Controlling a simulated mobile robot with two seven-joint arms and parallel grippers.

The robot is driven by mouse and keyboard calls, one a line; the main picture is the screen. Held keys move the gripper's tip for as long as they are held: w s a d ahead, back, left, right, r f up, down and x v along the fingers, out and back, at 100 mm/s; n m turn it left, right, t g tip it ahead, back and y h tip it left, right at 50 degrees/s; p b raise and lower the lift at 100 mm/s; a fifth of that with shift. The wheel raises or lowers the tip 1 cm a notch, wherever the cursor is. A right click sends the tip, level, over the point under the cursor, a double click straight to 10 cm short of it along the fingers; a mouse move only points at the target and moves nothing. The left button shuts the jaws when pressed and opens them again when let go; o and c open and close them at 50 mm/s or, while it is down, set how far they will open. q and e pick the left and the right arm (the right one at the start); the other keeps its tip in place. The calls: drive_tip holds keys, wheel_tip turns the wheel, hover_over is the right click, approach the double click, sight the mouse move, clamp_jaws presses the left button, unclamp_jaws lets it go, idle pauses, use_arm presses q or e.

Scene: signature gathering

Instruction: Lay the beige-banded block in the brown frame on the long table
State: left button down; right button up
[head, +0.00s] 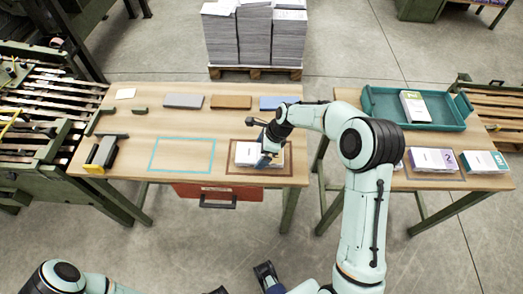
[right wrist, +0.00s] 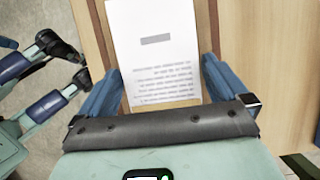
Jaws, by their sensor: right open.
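A white paper block (head: 245,153) lies flat inside the brown frame (head: 229,167) on the long table (head: 140,132). In the right wrist view the block (right wrist: 153,45) shows a grey bar, lines of print and a beige strip at its near edge. My right gripper (head: 268,157) is low over the block's right part. In the right wrist view its blue fingers (right wrist: 160,90) are apart, one on each side of the block's near end. I cannot tell whether they touch it.
A cyan outline (head: 180,155) is empty to the left. Grey (head: 184,100), brown (head: 231,102) and blue (head: 277,103) slabs line the back. A black-and-yellow tool (head: 102,153) stands at left. A teal tray (head: 440,123) and several paper blocks occupy the right table.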

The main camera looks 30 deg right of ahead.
use_arm(q)
drive_tip(key=shift+r+p, duration=0.6)
use_arm(e)
drive_tip(key=v, duration=1.2)
drive_tip(key=shift+s+a, duration=0.1)
